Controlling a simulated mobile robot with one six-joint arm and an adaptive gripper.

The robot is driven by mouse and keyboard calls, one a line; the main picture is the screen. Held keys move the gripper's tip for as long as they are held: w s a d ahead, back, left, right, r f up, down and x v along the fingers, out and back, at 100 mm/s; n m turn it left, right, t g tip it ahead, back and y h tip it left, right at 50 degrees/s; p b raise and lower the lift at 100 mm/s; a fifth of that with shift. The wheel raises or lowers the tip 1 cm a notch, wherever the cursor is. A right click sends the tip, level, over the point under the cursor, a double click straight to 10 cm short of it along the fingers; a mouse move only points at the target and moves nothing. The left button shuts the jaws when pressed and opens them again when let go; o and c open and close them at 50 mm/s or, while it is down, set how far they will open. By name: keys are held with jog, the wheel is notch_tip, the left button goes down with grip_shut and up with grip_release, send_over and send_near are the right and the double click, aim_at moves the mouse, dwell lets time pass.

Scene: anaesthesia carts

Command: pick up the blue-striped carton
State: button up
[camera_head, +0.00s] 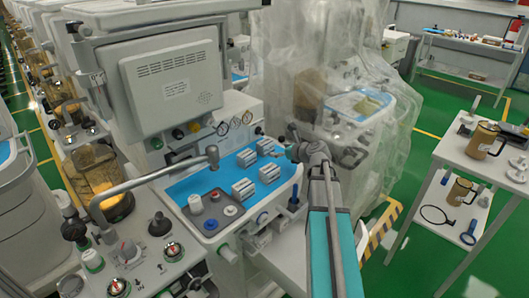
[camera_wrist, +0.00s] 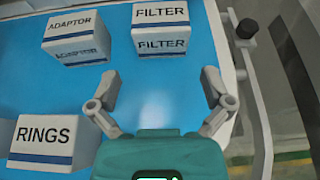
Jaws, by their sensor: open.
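Several small white cartons with dark or blue stripes stand on the blue cart top. In the wrist view I see the ADAPTOR carton (camera_wrist: 76,35) at upper left, the FILTER carton (camera_wrist: 161,28) at upper middle and the RINGS carton (camera_wrist: 44,142) at lower left. Each has a dark bluish stripe, so I cannot tell which one the task means. My gripper (camera_wrist: 160,88) is open and empty, its fingers apart over bare blue surface, with the FILTER carton beyond the fingertips. In the head view the cartons (camera_head: 243,189) stand left of my arm's end.
The blue cart top (camera_head: 205,182) has a raised edge on the right in the wrist view. A grey tray with knobs (camera_head: 212,212), a metal tube (camera_head: 150,180) and a monitor (camera_head: 175,85) stand near the cartons. A plastic-covered machine (camera_head: 320,60) is behind.

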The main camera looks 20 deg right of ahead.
aim_at(269, 147)
jog(key=shift+b+x, duration=0.3)
jog(key=shift+x, duration=1.15)
jog(key=shift+b+x, duration=0.9)
jog(key=shift+x, duration=1.65)
jog(key=shift+w+r, duration=0.1)
jog(key=shift+r, duration=0.1)
jog(key=c, duration=0.9)
jog(key=shift+o, duration=0.2)
jog(key=shift+r, duration=0.1)
